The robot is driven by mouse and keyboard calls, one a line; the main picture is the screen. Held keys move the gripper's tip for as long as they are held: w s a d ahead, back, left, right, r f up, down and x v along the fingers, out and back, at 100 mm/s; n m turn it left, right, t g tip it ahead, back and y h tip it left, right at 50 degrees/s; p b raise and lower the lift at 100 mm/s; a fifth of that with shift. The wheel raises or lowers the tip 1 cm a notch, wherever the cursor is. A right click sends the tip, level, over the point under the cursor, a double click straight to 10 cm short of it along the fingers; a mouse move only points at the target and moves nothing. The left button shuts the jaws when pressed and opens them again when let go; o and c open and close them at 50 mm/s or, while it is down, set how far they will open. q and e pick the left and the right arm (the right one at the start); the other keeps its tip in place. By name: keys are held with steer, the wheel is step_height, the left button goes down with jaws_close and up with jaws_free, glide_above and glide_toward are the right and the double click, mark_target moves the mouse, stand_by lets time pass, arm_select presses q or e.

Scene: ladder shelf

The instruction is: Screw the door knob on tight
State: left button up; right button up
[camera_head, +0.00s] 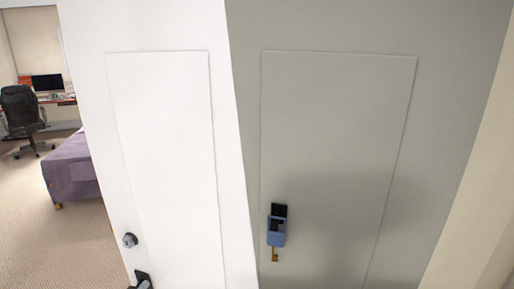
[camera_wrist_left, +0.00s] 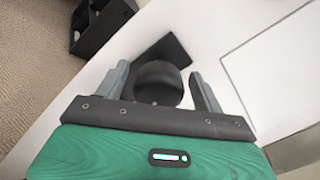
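The door knob (camera_wrist_left: 158,84) is black and round and sits in front of a square black plate (camera_wrist_left: 176,48) on the white door. My left gripper (camera_wrist_left: 160,72) has its two grey fingers on either side of the knob. The fingers are apart, with narrow gaps seeming to show beside the knob; contact is not clear. In the head view the black plate (camera_head: 142,274) shows at the bottom edge of the white door (camera_head: 165,150), and the knob there is mostly cut off. My right gripper is in neither view.
A round silver lock (camera_head: 130,240) sits above the plate. A blue lockbox (camera_head: 276,232) with a brass key (camera_head: 275,255) is on the grey panel at the right. A purple-covered bed (camera_head: 72,167) and an office chair (camera_head: 22,115) stand at the left beyond carpeted floor.

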arm_select(q)
steer(key=shift+s+a+f, duration=0.15)
steer(key=shift+s, duration=0.4)
steer(key=b+v, duration=0.1)
steer(key=v, duration=0.5)
steer(key=s+f+n+g+y, duration=0.2)
steer(key=s+f+n, duration=0.35)
steer(key=f, duration=0.65)
steer(key=s+d+f+n+g+y, duration=0.1)
steer(key=s+f+n+g, duration=0.4)
steer(key=f, duration=0.7)
steer(key=s+f+n+y, duration=0.25)
steer(key=f+n, duration=0.45)
steer(key=f, duration=0.4)
steer(key=s+d+f+n+g, duration=0.3)
steer(key=s+f, duration=0.3)
steer(key=s, duration=0.5)
steer(key=s+d+f+n+g, duration=0.3)
steer(key=s+f, duration=0.3)
steer(key=s, duration=0.5)
steer(key=s+d+f+n+g, duration=0.3)
steer(key=s+f, duration=0.4)
steer(key=s, duration=0.4)
steer(key=shift+d+n+g+h, duration=0.4)
steer(key=shift+d+n, duration=0.25)
steer(key=shift+n, duration=0.3)
